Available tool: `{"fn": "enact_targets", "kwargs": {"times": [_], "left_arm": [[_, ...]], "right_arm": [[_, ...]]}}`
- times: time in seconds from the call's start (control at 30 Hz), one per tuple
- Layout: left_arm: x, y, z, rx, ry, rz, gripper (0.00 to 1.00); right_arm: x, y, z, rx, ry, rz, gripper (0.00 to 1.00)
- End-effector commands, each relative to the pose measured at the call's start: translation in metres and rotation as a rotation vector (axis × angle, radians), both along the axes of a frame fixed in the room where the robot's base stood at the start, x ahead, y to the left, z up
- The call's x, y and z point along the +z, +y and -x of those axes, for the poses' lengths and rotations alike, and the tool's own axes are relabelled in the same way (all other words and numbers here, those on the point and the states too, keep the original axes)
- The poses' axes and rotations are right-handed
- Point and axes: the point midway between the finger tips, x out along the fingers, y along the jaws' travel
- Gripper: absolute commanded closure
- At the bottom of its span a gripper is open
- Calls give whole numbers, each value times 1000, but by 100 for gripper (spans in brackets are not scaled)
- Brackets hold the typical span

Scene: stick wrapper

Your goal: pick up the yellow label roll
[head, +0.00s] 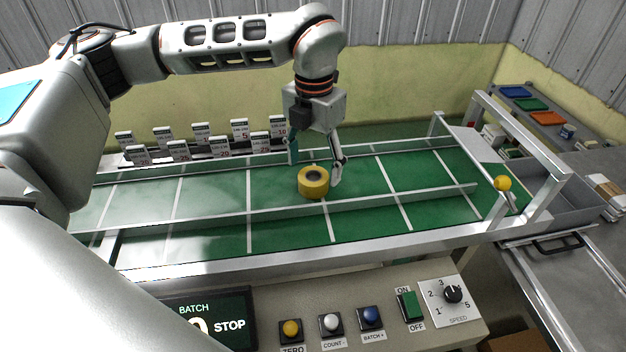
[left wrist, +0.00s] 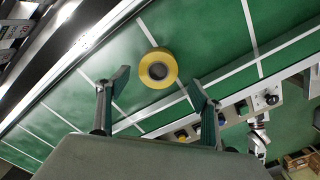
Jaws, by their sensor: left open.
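The yellow label roll (head: 313,182) sits on the green conveyor belt (head: 280,231), its dark core hole facing up. My left gripper (head: 315,168) is open and points down just above and behind the roll, one finger on each side in the head view. In the left wrist view the roll (left wrist: 158,69) lies beyond the fingertips, roughly midway between the two spread fingers (left wrist: 158,83). The gripper is empty and I see no contact with the roll.
Metal guide rails (head: 270,212) run along the belt. Several numbered cards (head: 203,133) stand behind it. A control panel (head: 370,305) with buttons and a speed dial is in front. A metal frame with a yellow ball (head: 502,184) and a grey bin (head: 566,205) are right.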

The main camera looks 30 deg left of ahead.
Motion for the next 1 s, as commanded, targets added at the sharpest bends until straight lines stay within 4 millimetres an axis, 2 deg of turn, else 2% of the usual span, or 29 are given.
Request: {"fn": "enact_targets", "kwargs": {"times": [0.27, 0.57, 0.73, 1.0], "left_arm": [[-37, 3, -4, 0, 3, 1, 34], [-42, 3, -5, 1, 1, 0, 34], [-41, 3, -5, 0, 1, 0, 76], [-41, 3, -5, 0, 0, 0, 76]], "right_arm": [[7, 0, 0, 0, 1, 0, 60], [7, -1, 1, -1, 2, 2, 60], [6, -1, 1, -2, 3, 3, 60], [6, -2, 1, -2, 3, 3, 60]]}}
